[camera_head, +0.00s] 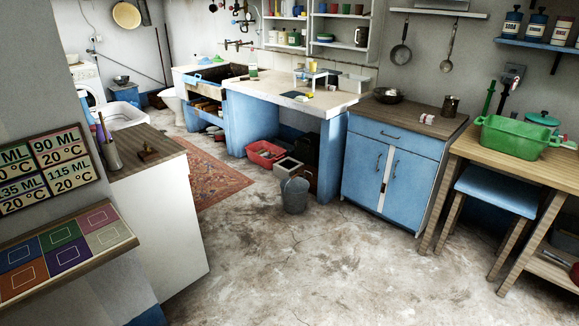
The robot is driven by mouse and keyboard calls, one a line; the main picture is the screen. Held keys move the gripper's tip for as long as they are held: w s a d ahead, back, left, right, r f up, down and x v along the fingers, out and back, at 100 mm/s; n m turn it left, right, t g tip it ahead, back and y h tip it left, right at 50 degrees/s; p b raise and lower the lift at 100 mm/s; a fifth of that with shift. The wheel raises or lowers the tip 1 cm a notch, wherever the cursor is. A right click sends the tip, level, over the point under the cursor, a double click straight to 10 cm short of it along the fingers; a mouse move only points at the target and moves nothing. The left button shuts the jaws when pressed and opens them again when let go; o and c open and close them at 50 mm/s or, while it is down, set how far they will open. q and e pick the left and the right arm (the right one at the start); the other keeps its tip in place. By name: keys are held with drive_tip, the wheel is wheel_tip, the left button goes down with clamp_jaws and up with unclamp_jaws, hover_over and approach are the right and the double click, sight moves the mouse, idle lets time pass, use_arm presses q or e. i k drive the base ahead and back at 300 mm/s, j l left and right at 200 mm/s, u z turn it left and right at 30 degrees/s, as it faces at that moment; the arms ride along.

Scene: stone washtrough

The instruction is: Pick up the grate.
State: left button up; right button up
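I cannot make out a grate with certainty anywhere in this view. The washtrough (228,72) is at the back left of the long counter, with a dark basin seen at a slant. Its inside is too small and dark to tell what lies there. Neither of my grippers shows in the head view.
A grey bucket (294,196) and red bin (264,154) stand on the floor. A blue cupboard (392,178), blue stool (494,187) and green basin (520,137) are right. The middle floor is clear.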

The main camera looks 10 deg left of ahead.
sight(288, 164)
drive_tip(key=i+j+u, duration=0.2)
drive_tip(key=i, duration=1.1)
drive_tip(key=i+u, duration=0.15)
drive_tip(key=i, duration=0.3)
drive_tip(key=i+u, duration=0.1)
drive_tip(key=i, duration=0.4)
drive_tip(key=i+u, duration=0.15)
drive_tip(key=i, duration=0.3)
drive_tip(key=i+l+u, duration=0.15)
drive_tip(key=i, duration=0.3)
drive_tip(key=i+l+u, duration=0.1)
drive_tip(key=i, duration=0.4)
drive_tip(key=i+l+u, duration=0.15)
drive_tip(key=i+l, duration=0.15)
drive_tip(key=i, duration=0.15)
drive_tip(key=i+j+u, duration=0.1)
drive_tip(key=i+u, duration=0.3)
drive_tip(key=i, duration=1.7)
drive_tip(key=i+z, duration=0.25)
drive_tip(key=i, duration=0.2)
drive_tip(key=i+j+z, duration=0.2)
drive_tip(key=i, duration=0.3)
